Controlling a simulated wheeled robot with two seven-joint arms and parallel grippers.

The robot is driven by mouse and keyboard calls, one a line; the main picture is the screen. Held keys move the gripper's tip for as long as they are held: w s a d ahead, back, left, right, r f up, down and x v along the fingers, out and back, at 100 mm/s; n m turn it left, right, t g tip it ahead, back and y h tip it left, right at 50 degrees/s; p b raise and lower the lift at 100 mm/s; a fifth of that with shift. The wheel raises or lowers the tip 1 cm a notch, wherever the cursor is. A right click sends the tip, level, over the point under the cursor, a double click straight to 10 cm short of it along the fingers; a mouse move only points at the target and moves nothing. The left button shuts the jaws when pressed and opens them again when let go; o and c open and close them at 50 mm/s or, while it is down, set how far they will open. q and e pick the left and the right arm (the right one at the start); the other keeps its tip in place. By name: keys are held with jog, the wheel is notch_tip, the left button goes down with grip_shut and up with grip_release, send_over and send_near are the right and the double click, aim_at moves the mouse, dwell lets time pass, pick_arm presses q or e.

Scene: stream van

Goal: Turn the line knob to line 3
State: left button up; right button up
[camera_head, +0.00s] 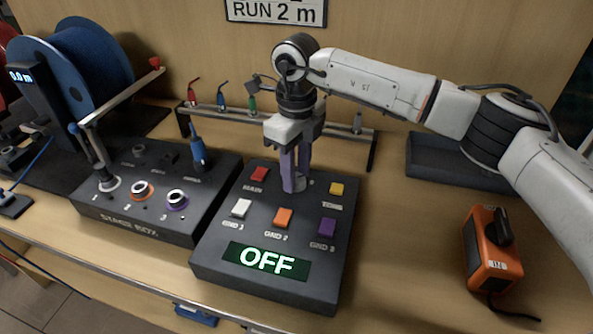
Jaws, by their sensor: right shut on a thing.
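The dark control box (214,259) stands at the middle of the bench, and its green-lit display (266,261) reads OFF. My right gripper (294,188) points down at the top middle of this box, between the red and yellow buttons. Its purple fingers are shut on the knob (301,185), which I take to be the line knob. Only a little of its grey round edge shows. The fingers hide its pointer, so I cannot tell its setting from the knob itself. My left gripper is not in view.
Red (259,174), yellow (337,189), white (241,208), orange (283,218) and purple (327,227) buttons surround the knob. A stage box (130,222) with sockets and a blue plug stands left. An orange device (491,250) and a dark tray (440,178) are at right.

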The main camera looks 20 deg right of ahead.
jog(key=shift+m, duration=1.1)
jog(key=o, duration=1)
jog(key=shift+o, duration=0.2)
notch_tip(320, 180, up, 10)
jog(key=shift+r, duration=0.2)
